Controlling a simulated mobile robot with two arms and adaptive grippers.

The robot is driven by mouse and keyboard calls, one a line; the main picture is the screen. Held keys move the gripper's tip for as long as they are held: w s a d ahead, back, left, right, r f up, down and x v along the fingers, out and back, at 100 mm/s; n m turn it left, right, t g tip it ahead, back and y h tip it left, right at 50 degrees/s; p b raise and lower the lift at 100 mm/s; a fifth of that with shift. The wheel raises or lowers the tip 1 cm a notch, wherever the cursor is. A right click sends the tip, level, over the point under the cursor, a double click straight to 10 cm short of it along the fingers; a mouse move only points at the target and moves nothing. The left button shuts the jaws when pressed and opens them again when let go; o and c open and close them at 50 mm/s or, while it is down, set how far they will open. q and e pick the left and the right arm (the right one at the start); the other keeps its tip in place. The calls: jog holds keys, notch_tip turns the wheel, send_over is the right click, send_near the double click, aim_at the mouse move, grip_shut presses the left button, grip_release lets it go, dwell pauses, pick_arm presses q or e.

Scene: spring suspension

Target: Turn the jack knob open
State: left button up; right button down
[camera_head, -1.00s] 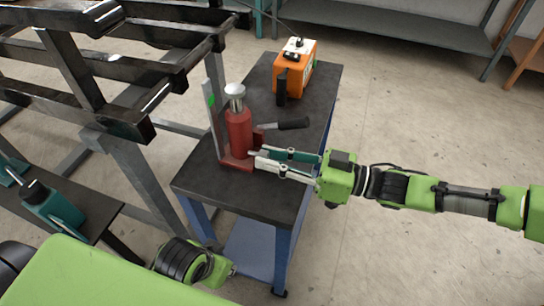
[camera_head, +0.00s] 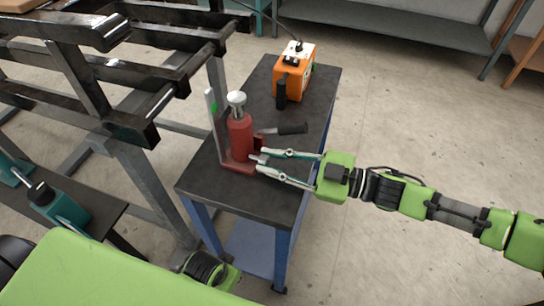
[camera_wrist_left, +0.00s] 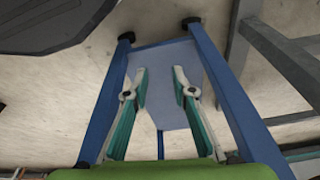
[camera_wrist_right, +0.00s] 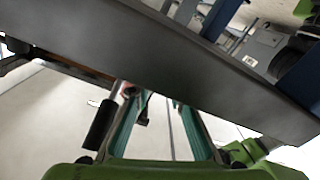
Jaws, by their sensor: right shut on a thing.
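The red jack (camera_head: 240,137) stands upright on the dark top of a small blue-legged table, with a silver cap on top. Its small knob (camera_head: 256,158) is low on the side facing my right arm, mostly covered by the fingertips. My right gripper (camera_head: 261,161) comes in level from the right, with its fingertips on either side of the knob, shut on it. In the right wrist view, the fingertips (camera_wrist_right: 150,93) are partly lost against the jack and table. My left gripper (camera_wrist_left: 158,68) is open and empty, pointing down over the table's lower shelf.
A black-gripped handle (camera_head: 285,129) sticks out from the jack, just behind my right fingers. An orange box (camera_head: 294,70) stands at the table's (camera_head: 215,192) far end. A dark metal frame (camera_head: 130,125) stands close on the left. Open floor lies to the right.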

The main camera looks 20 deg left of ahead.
jog(key=n, duration=0.2)
jog(key=shift+n+p, duration=0.4)
jog(key=shift+n, duration=2)
pick_arm(q)
jog(key=shift+s+a+f+p, duration=0.1)
jog(key=shift+s+f, duration=0.2)
jog(key=shift+f, duration=0.6)
jog(key=shift+s+d+f+p, duration=0.1)
jog(key=shift+s+f, duration=0.2)
jog(key=shift+f, duration=0.55)
jog(key=shift+s+a+f+p, duration=0.1)
jog(key=shift+s+f, duration=0.2)
jog(key=shift+f, duration=0.6)
pick_arm(e)
jog(key=shift+n, duration=1.1)
jog(key=c, duration=1.8)
grip_release()
jog(key=shift+c, duration=0.2)
